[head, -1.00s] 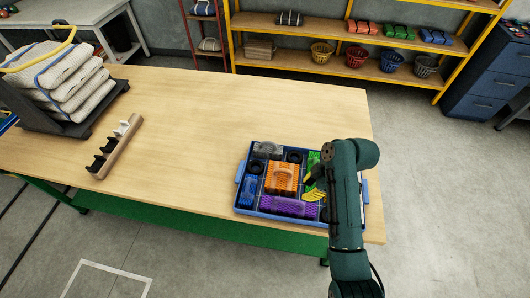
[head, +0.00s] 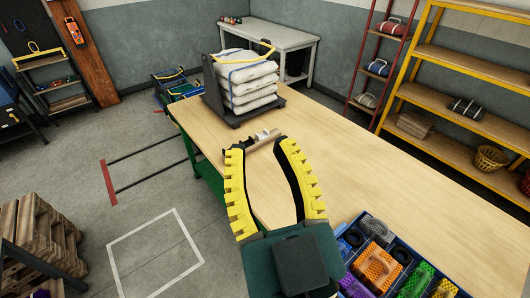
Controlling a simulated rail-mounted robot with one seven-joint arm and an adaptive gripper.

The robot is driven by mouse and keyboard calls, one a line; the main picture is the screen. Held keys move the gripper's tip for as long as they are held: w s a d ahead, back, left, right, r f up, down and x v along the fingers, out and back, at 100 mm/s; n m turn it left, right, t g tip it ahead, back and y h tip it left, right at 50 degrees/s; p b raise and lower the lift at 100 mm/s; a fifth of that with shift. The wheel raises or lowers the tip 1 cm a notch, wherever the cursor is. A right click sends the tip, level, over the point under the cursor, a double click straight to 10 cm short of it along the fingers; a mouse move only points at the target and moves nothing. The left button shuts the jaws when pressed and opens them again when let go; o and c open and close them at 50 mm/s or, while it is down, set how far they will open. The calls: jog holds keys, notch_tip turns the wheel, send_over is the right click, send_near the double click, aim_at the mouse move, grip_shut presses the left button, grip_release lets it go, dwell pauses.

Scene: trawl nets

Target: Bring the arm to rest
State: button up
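My gripper (head: 270,150) shows in the middle of the head view, with two curved yellow-and-black fingers. The fingers are spread apart with nothing between them, so it is open and empty. It is raised in front of the camera, over the near edge of the wooden table (head: 420,215) in the picture. The dark green wrist shows below the fingers; the rest of my arm is out of view.
A blue tray (head: 352,268) with orange, purple and green brushes sits at the lower right. Stacked white sacks (head: 248,85) stand at the table's far end. Pallets (head: 38,238) stand at lower left.

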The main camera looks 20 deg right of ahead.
jog(key=shift+s+r, duration=0.1)
notch_tip(320, 180, up, 20)
jog(key=p, duration=2)
